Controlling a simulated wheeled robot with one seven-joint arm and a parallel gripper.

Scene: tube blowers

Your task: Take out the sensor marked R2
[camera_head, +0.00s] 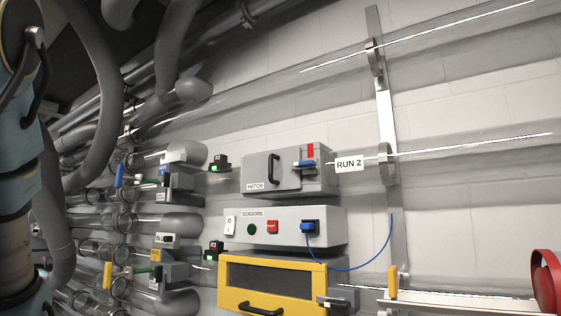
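Two small black blocks with green lights sit on the tube bank left of the wall boxes: an upper block (219,163) and a lower block (215,251). They look like sensors, but their labels are too small to read surely, so I cannot tell which is R2. My arm shows at the left edge; my gripper is not visible.
A grey HATCH box (257,165) with a handle and blue lever is above, beside a RUN 2 label (349,163). Clear tubes and dark pipes crowd the left. A red wheel (545,285) is at lower right.

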